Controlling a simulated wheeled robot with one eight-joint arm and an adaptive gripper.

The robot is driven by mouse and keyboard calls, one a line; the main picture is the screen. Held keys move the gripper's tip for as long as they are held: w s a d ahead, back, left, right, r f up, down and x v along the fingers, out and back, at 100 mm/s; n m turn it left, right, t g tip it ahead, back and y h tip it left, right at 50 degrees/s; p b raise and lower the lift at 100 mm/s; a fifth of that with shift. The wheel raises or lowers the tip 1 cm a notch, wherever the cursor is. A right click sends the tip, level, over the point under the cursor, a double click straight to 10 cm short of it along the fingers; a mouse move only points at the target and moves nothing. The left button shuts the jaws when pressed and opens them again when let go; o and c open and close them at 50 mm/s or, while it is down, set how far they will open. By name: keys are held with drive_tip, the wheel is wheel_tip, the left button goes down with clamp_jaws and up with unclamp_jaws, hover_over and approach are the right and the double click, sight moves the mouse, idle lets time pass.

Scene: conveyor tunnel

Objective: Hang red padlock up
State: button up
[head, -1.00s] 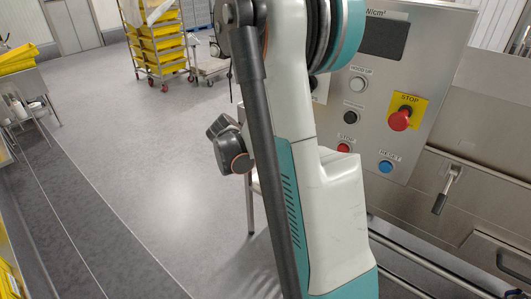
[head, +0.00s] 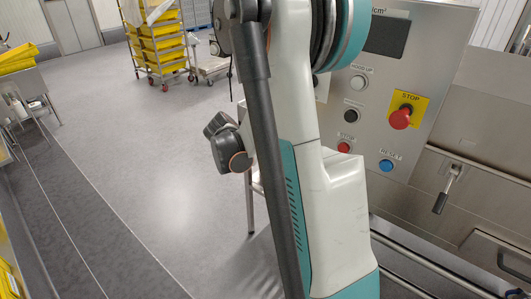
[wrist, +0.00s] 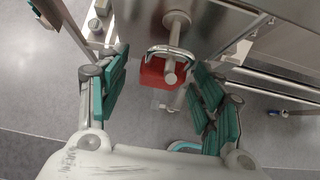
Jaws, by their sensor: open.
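The red padlock (wrist: 152,73) is in the wrist view, near the upper middle. Its silver shackle (wrist: 157,53) arches over a metal peg (wrist: 174,40), which runs down in front of the red body. The padlock appears to hang on the peg; contact is hard to tell. My gripper (wrist: 160,63) is open, with its teal-padded fingers on either side of the padlock, visibly apart from it. The head view shows my arm, but neither gripper nor padlock.
A steel control panel (head: 432,55) with a red stop button (head: 400,118) stands right of my arm. A lever handle (head: 442,202) juts out beside it. A rack of yellow crates (head: 163,45) stands at the back. The grey floor on the left is open.

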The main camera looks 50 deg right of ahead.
drive_tip(key=v, duration=1.1)
drive_tip(key=shift+f, duration=0.1)
idle(0.5)
drive_tip(key=s+a+f+m+t+y+b, duration=0.1)
drive_tip(key=s+a+m+t+y+b, duration=0.1)
drive_tip(key=a+m, duration=0.4)
drive_tip(key=s+a+f+m+t+y+b, duration=0.1)
drive_tip(key=s+a+m, duration=0.5)
drive_tip(key=a, duration=0.6)
drive_tip(key=s+a+f+m+t+y+b, duration=0.1)
drive_tip(key=s+a+m+t+y+b, duration=0.2)
drive_tip(key=a, duration=0.6)
drive_tip(key=s+m+y+b, duration=0.1)
drive_tip(key=s+m+y, duration=0.1)
drive_tip(key=m, duration=0.1)
drive_tip(key=shift+s+f+y, duration=0.25)
drive_tip(key=shift+s+y, duration=0.1)
drive_tip(key=shift+y, duration=0.05)
drive_tip(key=shift+m, duration=0.3)
